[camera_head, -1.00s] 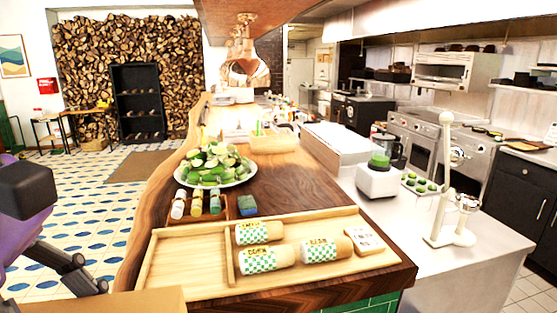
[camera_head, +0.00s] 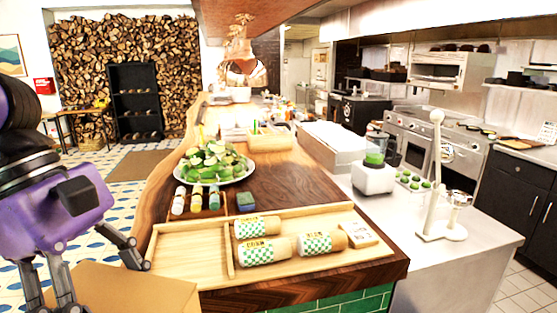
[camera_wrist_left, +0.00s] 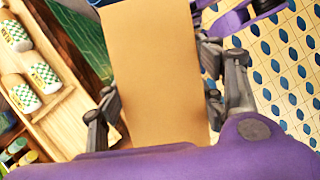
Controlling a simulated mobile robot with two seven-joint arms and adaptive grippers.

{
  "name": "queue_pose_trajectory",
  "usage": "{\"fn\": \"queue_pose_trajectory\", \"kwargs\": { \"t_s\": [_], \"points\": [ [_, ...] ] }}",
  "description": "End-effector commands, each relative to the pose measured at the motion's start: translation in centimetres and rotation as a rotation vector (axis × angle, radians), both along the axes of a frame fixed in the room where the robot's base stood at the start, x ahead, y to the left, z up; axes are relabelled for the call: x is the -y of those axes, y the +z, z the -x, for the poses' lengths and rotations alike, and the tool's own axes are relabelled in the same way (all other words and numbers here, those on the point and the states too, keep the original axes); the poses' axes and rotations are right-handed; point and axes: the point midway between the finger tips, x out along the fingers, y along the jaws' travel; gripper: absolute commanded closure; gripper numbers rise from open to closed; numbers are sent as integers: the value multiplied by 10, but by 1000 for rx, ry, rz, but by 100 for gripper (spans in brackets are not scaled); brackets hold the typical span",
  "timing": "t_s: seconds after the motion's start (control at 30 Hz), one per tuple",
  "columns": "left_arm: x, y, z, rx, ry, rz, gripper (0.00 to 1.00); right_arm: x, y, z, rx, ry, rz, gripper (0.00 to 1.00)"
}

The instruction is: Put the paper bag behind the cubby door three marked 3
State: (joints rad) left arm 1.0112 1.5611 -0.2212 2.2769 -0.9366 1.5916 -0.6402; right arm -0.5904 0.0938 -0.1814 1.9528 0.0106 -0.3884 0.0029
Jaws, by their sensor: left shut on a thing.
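A plain brown paper bag (camera_head: 125,288) shows at the bottom left of the head view, in front of the counter's near left corner. It also fills the middle of the left wrist view (camera_wrist_left: 155,70). My left gripper (camera_head: 98,280) is shut on the bag, and in the left wrist view its fingers (camera_wrist_left: 158,100) lie along both sides of it. The bag's lower part is cut off by the head view's edge. No cubby door and no number 3 show in these frames. My right gripper is not in view.
A wooden tray (camera_head: 190,262) with several wrapped rolls (camera_head: 264,250) lies on the counter's near end. Green tiles (camera_head: 330,303) face the counter front. A plate of limes (camera_head: 214,163) stands behind. Open tiled floor (camera_head: 120,190) lies left of the counter.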

Motion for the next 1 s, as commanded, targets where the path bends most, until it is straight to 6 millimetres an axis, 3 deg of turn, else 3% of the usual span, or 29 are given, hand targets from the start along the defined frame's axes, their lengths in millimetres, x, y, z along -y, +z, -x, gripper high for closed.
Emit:
{"fn": "queue_pose_trajectory", "kwargs": {
  "t_s": [0.1,0.3,0.5,0.6,0.8,1.0],
  "points": [
    [4,-32,-28,-6,-223,7,65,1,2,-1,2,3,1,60],
    [14,-100,-61,-4,-646,-1,65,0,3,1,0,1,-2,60],
    [21,-163,-75,-3,-1048,-5,65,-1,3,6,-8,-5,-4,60],
    [20,-185,-79,-1,-1200,-5,65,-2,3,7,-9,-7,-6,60],
    [17,-206,-81,1,-1363,-2,65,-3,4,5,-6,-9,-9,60],
    [15,-209,-82,1,-1387,-3,65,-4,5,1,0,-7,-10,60]
  ]
}}
